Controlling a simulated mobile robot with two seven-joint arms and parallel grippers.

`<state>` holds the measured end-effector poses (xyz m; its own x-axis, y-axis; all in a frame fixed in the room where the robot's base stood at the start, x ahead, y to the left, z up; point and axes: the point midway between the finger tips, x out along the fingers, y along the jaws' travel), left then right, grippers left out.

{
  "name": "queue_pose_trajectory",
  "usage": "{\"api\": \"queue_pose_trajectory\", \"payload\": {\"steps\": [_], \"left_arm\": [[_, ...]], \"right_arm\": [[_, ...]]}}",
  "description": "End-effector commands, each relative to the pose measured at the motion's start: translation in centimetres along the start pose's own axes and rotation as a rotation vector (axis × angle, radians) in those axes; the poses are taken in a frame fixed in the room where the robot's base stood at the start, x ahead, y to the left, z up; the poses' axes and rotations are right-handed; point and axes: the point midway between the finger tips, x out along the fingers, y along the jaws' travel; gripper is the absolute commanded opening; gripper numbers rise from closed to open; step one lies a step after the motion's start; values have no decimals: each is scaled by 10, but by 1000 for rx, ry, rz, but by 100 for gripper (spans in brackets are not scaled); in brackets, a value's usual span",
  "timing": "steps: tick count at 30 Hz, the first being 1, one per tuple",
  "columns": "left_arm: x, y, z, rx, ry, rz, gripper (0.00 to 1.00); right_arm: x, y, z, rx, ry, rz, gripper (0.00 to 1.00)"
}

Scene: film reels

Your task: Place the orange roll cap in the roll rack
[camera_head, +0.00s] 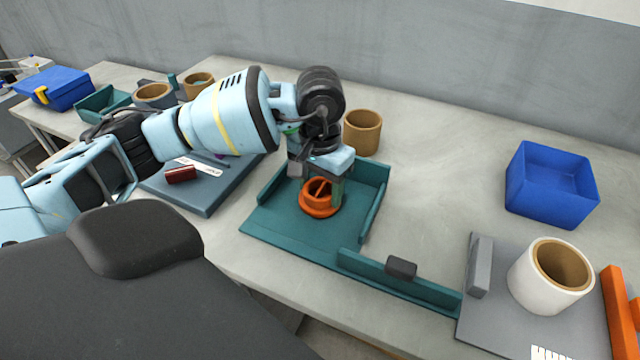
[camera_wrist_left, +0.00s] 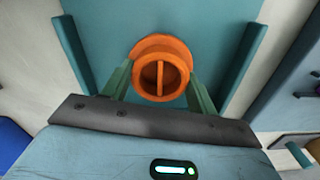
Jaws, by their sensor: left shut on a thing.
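The orange roll cap (camera_head: 318,199) is a round flanged piece with a bar across its open top. It is on or just above the teal tray (camera_head: 275,222); I cannot tell whether it touches the tray floor. My left gripper (camera_head: 322,184) points down and is shut on the cap. In the left wrist view the cap (camera_wrist_left: 160,72) sits between the two green fingers (camera_wrist_left: 160,88), with the teal surface behind it. My right gripper is not in view. I cannot tell for sure which object is the roll rack.
A grey plate (camera_head: 490,330) with a white roll (camera_head: 545,278) stands at the right, beside an orange part (camera_head: 617,305). A blue bin (camera_head: 552,187) is at the back right. A brown tube (camera_head: 362,132) stands behind the tray. A blue-grey board (camera_head: 205,190) lies to the left.

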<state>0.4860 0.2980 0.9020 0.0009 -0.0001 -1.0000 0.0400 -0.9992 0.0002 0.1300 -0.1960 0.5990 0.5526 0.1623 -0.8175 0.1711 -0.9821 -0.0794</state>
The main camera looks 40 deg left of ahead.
Motion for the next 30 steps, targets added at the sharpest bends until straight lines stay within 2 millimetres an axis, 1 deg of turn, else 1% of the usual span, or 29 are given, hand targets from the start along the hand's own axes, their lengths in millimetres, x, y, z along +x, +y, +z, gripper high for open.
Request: {"api": "queue_pose_trajectory", "payload": {"steps": [4, 8, 9, 14, 23, 26, 30], "left_arm": [[0, 0, 0, 0, 1, 0, 36], [4, 0, 0, 0, 0, 0, 36], [4, 0, 0, 0, 0, 0, 60], [3, 0, 0, 0, 1, 0, 80], [2, 0, 0, 0, 1, 0, 80], [-5, 0, -1, 0, 3, 1, 80], [-24, 0, -1, 1, 5, 1, 80]], "right_arm": [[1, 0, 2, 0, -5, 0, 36], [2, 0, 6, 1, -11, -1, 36], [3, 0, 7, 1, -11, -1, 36], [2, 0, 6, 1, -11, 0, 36], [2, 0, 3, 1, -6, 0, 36], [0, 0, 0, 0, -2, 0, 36], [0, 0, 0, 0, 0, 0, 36]]}}
